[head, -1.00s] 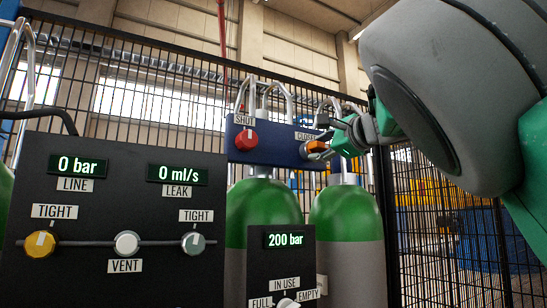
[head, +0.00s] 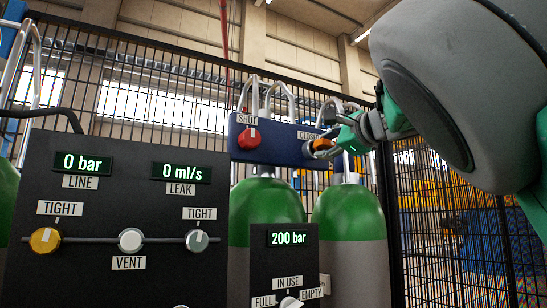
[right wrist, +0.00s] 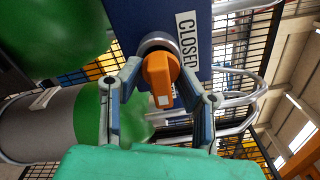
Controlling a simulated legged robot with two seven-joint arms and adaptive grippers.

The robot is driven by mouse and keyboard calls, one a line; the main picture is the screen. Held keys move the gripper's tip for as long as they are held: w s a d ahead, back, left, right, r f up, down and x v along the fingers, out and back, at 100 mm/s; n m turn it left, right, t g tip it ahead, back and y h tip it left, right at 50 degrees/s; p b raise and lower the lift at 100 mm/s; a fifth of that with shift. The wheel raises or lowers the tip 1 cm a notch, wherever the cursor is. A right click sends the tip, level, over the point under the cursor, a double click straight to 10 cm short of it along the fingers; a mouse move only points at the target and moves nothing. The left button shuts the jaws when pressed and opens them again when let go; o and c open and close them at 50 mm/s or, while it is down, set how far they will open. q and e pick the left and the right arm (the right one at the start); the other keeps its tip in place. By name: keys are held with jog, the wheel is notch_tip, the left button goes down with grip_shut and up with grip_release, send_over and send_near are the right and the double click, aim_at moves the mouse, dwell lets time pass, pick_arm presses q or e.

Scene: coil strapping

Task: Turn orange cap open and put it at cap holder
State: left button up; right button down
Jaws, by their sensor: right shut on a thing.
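The orange cap (head: 319,147) sits at the right end of the blue manifold block, by a label that reads CLOSED. In the right wrist view the orange cap (right wrist: 160,75) is on a round metal collar, with a white mark on its grip bar. My right gripper (head: 328,147) is shut on it, one finger on each side; the fingers also show in the right wrist view (right wrist: 160,72). My left gripper is not in view. I cannot make out a cap holder.
A red knob (head: 249,138) marked SHUT is on the same blue block (head: 279,146). Green-topped cylinders (head: 266,210) stand below. A black panel (head: 110,260) with valves and readouts fills the left, and a smaller 200 bar panel (head: 285,265) stands in front.

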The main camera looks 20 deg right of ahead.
aim_at(328, 143)
jog(key=shift+s+a, duration=0.2)
jog(key=shift+a, duration=0.15)
jog(key=shift+s+b, duration=0.15)
jog(key=shift+b, duration=0.2)
jog(key=shift+s+d+b, duration=0.1)
jog(key=shift+s+b, duration=0.35)
jog(key=shift+s, duration=0.25)
jog(key=c, duration=2.2)
grip_release()
grip_shut()
jog(key=shift+s+b, duration=0.5)
jog(key=shift+s, duration=0.05)
jog(key=shift+s+d+b, duration=0.2)
jog(key=shift+s+b, duration=1.05)
jog(key=shift+s, duration=0.7)
